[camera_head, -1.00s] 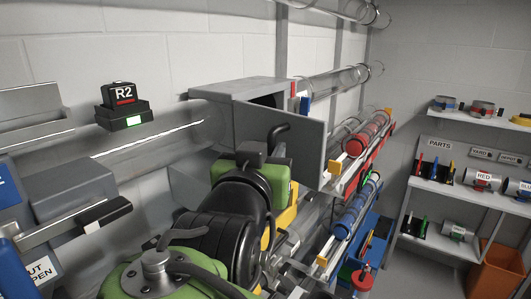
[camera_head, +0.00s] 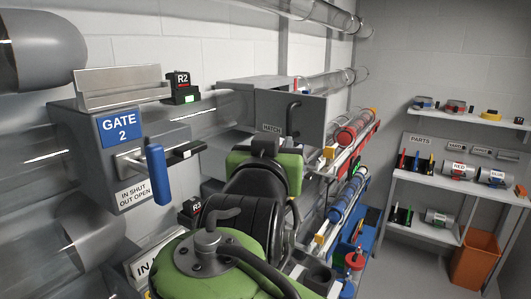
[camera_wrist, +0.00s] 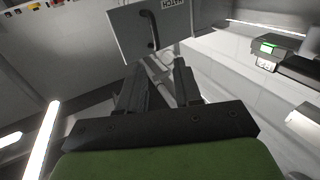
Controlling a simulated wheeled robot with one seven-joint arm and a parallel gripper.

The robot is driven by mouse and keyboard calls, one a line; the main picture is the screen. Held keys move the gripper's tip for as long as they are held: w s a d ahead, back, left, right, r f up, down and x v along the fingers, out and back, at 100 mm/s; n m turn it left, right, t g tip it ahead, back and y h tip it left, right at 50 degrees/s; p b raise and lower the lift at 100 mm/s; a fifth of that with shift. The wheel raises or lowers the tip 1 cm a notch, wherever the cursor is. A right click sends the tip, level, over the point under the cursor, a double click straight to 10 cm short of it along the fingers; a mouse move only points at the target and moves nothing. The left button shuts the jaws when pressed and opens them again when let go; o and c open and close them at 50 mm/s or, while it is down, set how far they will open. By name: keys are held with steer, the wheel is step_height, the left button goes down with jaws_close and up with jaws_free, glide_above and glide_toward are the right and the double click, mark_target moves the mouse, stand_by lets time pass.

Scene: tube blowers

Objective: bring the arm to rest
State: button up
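My gripper (camera_wrist: 160,78) shows in the wrist view with its two dark fingers apart and nothing visible between them. It points toward a grey hatch door (camera_wrist: 148,30) with a dark curved handle, and looks clear of it. In the head view my green and black arm reaches forward through the lower middle, and its links hide the fingers. The hatch door (camera_head: 312,120) there stands beyond the arm, its face toward me, on a grey box fixed to the wall tube.
Gate 2 (camera_head: 122,128), with a blue handle (camera_head: 157,172), is close on the left. Racks of red canisters (camera_head: 355,128) and blue canisters (camera_head: 348,198) stand right of the arm. Parts shelves (camera_head: 450,185) and an orange bin (camera_head: 476,260) are at the far right, with open floor before them.

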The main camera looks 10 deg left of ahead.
steer(key=s+d+f+g+h, duration=0.1)
steer(key=s+d+f+g, duration=0.15)
steer(key=d+f, duration=0.45)
steer(key=s+d+f+g+h, duration=0.1)
steer(key=s+d+f+g, duration=0.3)
steer(key=d, duration=0.6)
steer(key=s+d+f+g, duration=0.3)
steer(key=s+f, duration=0.4)
steer(key=f, duration=0.2)
steer(key=s+d+f+g+y+b, duration=0.1)
steer(key=s+d+f+g, duration=0.2)
steer(key=s+f, duration=0.5)
steer(key=shift+d+f, duration=0.3)
steer(key=shift+f, duration=0.2)
steer(key=shift+s+a, duration=0.1)
